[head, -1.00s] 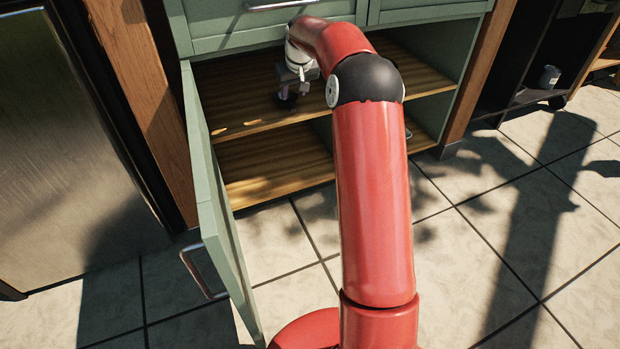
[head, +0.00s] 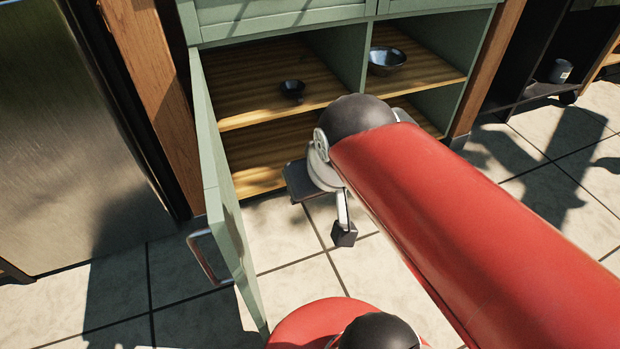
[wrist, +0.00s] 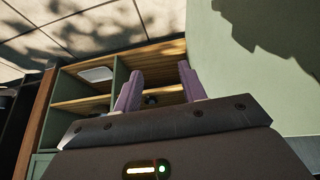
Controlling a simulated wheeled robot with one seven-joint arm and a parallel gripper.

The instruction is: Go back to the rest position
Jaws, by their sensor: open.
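My gripper (wrist: 160,69) is open, with two purple fingers apart and nothing between them in the wrist view. In the head view my wrist is in front of the open cabinet, above the tiled floor, and my red arm reaches in from the right. The fingers cannot be made out clearly there. A small dark bowl (head: 292,87) stands on the upper left shelf (head: 250,105), apart from my gripper. A dark shape partly behind the fingers in the wrist view may be this bowl.
The green cabinet door (head: 222,190) stands open at the left, its handle (head: 207,257) sticking out. A metal bowl (head: 387,61) sits in the upper right compartment. A pale dish (wrist: 95,74) shows in a compartment. A steel appliance (head: 75,150) stands at far left.

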